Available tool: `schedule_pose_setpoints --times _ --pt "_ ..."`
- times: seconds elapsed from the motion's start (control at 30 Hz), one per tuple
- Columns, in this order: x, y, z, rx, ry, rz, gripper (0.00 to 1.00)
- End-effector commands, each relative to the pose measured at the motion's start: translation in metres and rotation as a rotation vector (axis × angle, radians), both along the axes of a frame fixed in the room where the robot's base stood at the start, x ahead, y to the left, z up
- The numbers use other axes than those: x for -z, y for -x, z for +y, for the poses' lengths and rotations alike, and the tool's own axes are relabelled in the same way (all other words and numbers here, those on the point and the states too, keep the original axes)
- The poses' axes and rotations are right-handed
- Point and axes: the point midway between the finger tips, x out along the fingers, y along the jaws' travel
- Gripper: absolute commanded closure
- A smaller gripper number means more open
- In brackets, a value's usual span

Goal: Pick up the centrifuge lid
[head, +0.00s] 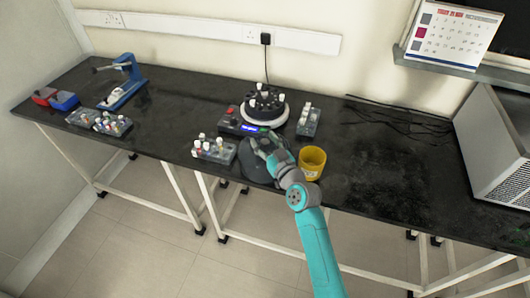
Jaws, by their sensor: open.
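The centrifuge (279,118) stands near the middle of the bench, uncovered, with a white ring around a black rotor that holds several white-capped tubes. A dark grey, rounded piece that looks like the centrifuge lid (250,167) lies on the bench in front of it, near the front edge. My gripper (262,148) is open, right over the lid, and hides part of it. I cannot tell from this view whether the fingers touch the lid.
A yellow cup (312,164) stands close to the right of my gripper. Tube racks stand left (214,150) and right (308,120) of the centrifuge. A blue device (125,85) and another rack (98,122) are further left. Loose cables (400,119) lie on the right.

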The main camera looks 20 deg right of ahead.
Motion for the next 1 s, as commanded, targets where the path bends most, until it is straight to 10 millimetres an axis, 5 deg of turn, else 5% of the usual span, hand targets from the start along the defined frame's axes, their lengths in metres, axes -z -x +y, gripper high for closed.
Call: schedule_pose_setpoints --times 0.17,0.43,1.0 --pt "0.0 0.0 0.0 0.0 0.0 0.0 0.43" --pt "0.0 0.0 0.0 0.0 0.0 0.0 1.0" --pt "-0.015 0.0 0.0 -0.001 0.001 -0.005 1.0"
